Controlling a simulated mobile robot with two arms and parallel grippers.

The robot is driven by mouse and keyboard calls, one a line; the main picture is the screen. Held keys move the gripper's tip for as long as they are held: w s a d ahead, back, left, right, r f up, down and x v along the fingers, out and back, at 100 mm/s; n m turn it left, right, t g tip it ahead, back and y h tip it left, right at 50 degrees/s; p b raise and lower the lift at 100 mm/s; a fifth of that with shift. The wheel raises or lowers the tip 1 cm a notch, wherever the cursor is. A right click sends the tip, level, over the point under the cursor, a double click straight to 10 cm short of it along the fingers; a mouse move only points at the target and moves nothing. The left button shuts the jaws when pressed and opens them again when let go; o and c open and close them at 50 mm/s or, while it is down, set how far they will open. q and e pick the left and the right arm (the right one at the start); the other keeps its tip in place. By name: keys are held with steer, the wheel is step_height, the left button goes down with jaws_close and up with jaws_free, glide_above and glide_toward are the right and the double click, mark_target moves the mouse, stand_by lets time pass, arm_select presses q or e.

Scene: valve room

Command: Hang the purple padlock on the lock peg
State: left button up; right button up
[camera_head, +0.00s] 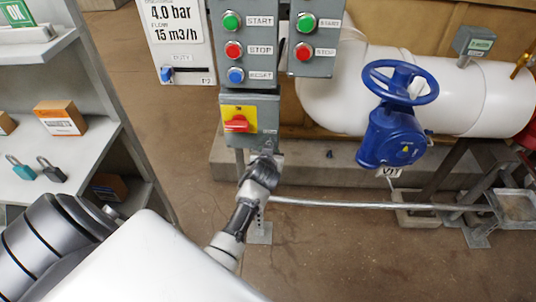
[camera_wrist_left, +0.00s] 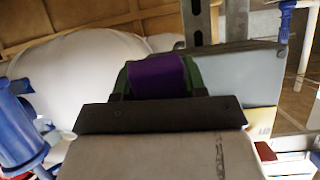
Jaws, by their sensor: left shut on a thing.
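My left gripper (camera_head: 263,166) is just below the grey box that carries the red rotary switch (camera_head: 237,123) on its yellow plate. In the left wrist view a purple block, the padlock (camera_wrist_left: 157,77), sits between green-edged fingers beyond my dark gripper body (camera_wrist_left: 160,114). The gripper is shut on the padlock. In the head view the padlock is hidden or too small to make out at the gripper's tip. I cannot make out the lock peg; the area under the switch box is partly covered by my gripper. My right gripper is not in view.
Grey button boxes (camera_head: 247,45) stand above the switch. A blue handwheel valve (camera_head: 400,82) and white pipe (camera_head: 465,92) are at right. The left shelf (camera_head: 85,150) holds a teal padlock (camera_head: 22,169), a black padlock (camera_head: 52,172) and boxes. A thin pipe (camera_head: 350,204) runs low at right.

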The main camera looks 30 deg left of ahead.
arm_select(q)
steer(key=shift+f, duration=0.2)
steer(key=o, duration=1.1)
steer(key=shift+d, duration=0.1)
steer(key=shift+s, duration=0.1)
steer(key=shift+s+r, duration=0.15)
steer(key=shift+s, duration=0.1)
steer(key=v, duration=1)
steer(key=shift+d, duration=0.35)
